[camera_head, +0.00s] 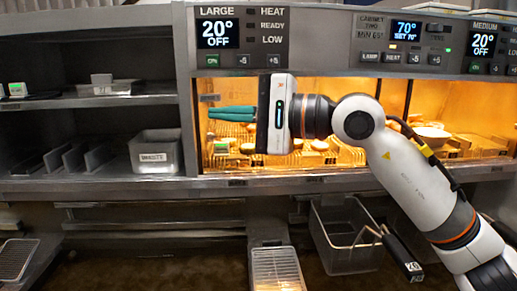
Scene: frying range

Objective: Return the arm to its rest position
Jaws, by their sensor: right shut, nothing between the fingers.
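My right arm (420,190) comes in from the lower right and reaches up and left to the front of the lit cabinet. My right gripper (212,113) points left, level with the cabinet opening. Its teal fingers lie together, shut with nothing between them. The white gripper body carries a green light strip and hides part of the cabinet behind it. My left gripper is not in view.
The lit cabinet (235,168) holds several food items and bowls under control panels. Below the ledge (120,187) hang a wire basket (345,235) and a lit tray (277,268). A black-handled tool (402,258) shows near my forearm.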

